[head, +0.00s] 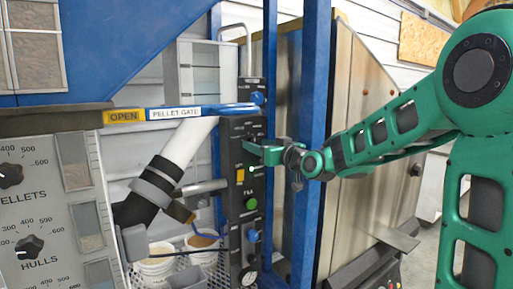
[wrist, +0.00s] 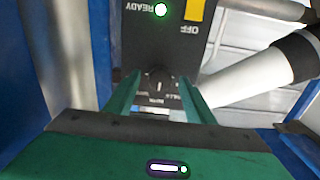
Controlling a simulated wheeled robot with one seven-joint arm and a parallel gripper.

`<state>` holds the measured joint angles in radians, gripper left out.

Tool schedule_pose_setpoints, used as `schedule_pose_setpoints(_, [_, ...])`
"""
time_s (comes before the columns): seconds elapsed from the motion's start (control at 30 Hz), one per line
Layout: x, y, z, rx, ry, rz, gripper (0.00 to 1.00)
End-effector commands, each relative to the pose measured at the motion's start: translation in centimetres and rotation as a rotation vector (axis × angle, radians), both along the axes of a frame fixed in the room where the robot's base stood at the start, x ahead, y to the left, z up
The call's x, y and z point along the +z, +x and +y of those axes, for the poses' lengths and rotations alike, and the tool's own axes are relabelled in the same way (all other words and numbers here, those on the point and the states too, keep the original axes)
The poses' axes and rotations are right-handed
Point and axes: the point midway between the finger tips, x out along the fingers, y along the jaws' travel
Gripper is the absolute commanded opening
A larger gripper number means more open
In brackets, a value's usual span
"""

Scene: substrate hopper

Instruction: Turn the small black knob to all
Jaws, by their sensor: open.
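The small black knob (wrist: 158,80) is on a narrow black control panel (wrist: 232,45), upside down in the wrist view. A light pointer mark shows on the knob, roughly upright in the picture. Small labels around it are too blurred to read surely. My green gripper (wrist: 160,88) is open, one finger on each side of the knob; I cannot tell whether either touches it. In the head view my gripper (head: 262,152) reaches the panel (head: 233,200) from the right and hides the knob.
A white READY lamp (wrist: 161,10) and a yellow OFF switch (wrist: 194,10) are close to the knob. Below are a green button (head: 251,204) and a blue knob (head: 253,236). A blue post (head: 306,120) stands right of the panel. A white pipe (head: 188,143) is left.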

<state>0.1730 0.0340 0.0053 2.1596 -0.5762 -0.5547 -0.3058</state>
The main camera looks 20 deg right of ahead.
Motion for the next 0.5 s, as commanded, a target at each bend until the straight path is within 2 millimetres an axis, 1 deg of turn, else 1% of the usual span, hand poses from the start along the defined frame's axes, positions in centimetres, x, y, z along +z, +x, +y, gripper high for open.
schedule_pose_setpoints(0.1, [0.0,1.0,0.3,0.0,-0.001,0.0,0.49])
schedule_pose_setpoints(0.2, [0.0,1.4,0.4,-0.001,0.0,0.001,0.49])
schedule_pose_setpoints(0.47, [0.0,1.5,0.5,-0.001,0.0,0.0,0.49])
schedule_pose_setpoints(0.5, [0.0,1.5,0.5,-0.001,0.0,0.0,0.47])
